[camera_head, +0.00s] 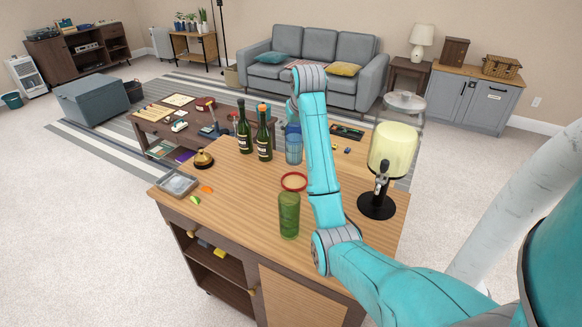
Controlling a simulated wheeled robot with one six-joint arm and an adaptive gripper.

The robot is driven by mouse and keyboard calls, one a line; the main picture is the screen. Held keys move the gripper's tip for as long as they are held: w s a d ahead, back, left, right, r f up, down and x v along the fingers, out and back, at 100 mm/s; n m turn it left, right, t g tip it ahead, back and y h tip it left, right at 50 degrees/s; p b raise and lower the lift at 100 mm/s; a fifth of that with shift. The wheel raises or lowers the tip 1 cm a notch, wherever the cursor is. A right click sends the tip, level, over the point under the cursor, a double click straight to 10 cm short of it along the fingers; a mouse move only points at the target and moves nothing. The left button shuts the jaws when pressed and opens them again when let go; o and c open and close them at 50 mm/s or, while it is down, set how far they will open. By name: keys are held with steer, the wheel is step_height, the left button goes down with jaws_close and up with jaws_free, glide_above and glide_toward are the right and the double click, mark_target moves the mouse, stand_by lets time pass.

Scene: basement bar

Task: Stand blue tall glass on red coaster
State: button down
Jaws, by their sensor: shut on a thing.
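The blue tall glass (293,151) is upright, just behind the red coaster (293,181) in the picture. I cannot tell whether its base touches the counter. The coaster is a ring-edged disc lying flat and bare on the wooden counter. My arm reaches over the counter and bends down at its far end. My gripper (295,127) is at the top of the blue glass, mostly hidden behind my own arm, and is shut on the glass. Its fingers are not clearly visible.
A green glass (289,215) stands in front of the coaster. Two dark bottles (264,134) stand behind left of it. A grey tray (177,183) and a brass bell (203,159) are at the counter's left (235,190).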

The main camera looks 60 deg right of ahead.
mark_target(294, 153)
steer(key=shift+f, duration=4.7)
steer(key=shift+c, duration=1.3)
jaws_free()
steer(key=shift+f, duration=0.15)
